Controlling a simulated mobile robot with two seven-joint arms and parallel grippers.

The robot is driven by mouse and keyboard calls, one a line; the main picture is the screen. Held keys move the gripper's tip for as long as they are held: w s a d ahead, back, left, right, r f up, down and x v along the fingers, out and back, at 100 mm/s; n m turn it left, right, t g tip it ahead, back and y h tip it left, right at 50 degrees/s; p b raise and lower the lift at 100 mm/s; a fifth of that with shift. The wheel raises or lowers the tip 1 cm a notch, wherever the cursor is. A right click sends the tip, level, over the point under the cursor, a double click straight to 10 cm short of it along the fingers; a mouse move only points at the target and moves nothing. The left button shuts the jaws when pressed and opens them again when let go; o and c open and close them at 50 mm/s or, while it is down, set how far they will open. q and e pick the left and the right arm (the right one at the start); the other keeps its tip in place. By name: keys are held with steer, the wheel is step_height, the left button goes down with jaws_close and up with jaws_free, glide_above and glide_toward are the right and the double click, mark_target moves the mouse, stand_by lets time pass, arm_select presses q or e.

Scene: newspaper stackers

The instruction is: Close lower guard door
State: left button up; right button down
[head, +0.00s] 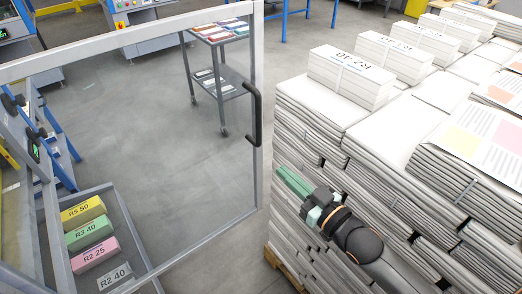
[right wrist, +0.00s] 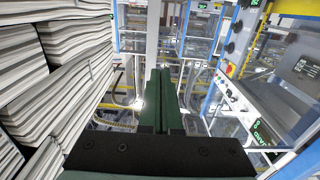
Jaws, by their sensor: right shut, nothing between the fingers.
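The guard door is a clear panel in a grey metal frame (head: 258,60), standing out across the left half of the head view. A black bar handle (head: 256,115) is on its right upright. My right gripper (head: 283,173) has green fingers, shut and empty. In the head view it appears below and right of the handle, apart from it, in front of the paper stacks. In the right wrist view the fingers (right wrist: 163,78) lie together and point ahead, with nothing between them. My left gripper is not in view.
Tall newspaper stacks (head: 330,115) fill the right side, close to my right arm. A wheeled cart (head: 222,88) stands beyond the door panel. A tray with coloured labelled blocks (head: 88,236) is at lower left. Grey floor (head: 160,140) shows through the panel.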

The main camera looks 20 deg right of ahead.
steer(key=x, duration=0.9)
steer(key=shift+w+p, duration=0.3)
steer(key=shift+w, duration=0.1)
steer(key=shift+a, duration=0.15)
